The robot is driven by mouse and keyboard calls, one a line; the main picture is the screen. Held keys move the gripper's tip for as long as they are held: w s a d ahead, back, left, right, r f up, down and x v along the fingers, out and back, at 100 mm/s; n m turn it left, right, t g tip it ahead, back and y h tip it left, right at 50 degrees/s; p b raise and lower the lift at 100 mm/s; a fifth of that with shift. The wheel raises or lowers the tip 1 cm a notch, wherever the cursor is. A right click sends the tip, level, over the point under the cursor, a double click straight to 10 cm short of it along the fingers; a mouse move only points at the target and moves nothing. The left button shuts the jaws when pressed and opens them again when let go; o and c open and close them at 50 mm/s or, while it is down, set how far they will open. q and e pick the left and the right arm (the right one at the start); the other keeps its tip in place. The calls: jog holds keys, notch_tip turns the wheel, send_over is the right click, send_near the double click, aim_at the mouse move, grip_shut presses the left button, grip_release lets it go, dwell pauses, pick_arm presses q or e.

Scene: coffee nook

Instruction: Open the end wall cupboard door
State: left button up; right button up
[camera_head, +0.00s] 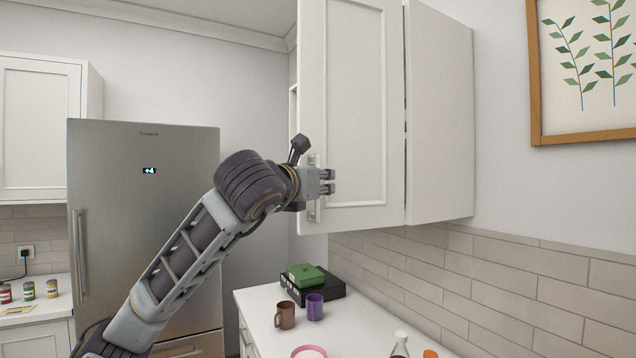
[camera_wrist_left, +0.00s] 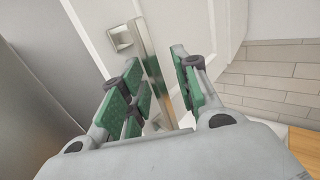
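The white cupboard door (camera_head: 345,110) stands swung out from the wall cupboard (camera_head: 438,115), roughly in line with its near side panel. Its outer panelled face is towards me, and dark gaps show along its right edge. The upright metal handle (camera_head: 313,213) is near the door's lower left edge. My left gripper (camera_head: 328,182) is at this handle. In the left wrist view the handle (camera_wrist_left: 148,60) runs between the green-padded fingers (camera_wrist_left: 160,90), with a gap on the right finger's side, so they look open around it. The cupboard's inside is hidden. My right gripper is out of view.
Below is a white counter (camera_head: 262,325) with a brown mug (camera_head: 285,315), a purple mug (camera_head: 315,306), a green box (camera_head: 305,274) on a black box (camera_head: 325,290), and a bottle (camera_head: 400,345). A steel fridge (camera_head: 140,200) stands left. A framed picture (camera_head: 535,80) hangs right.

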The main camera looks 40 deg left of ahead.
pick_arm(q)
jog(key=shift+s, duration=0.1)
jog(key=s+d, duration=0.2)
jog(key=s, duration=0.9)
jog(key=shift+s+d, duration=0.15)
jog(key=shift+s, duration=0.15)
dwell(0.4)
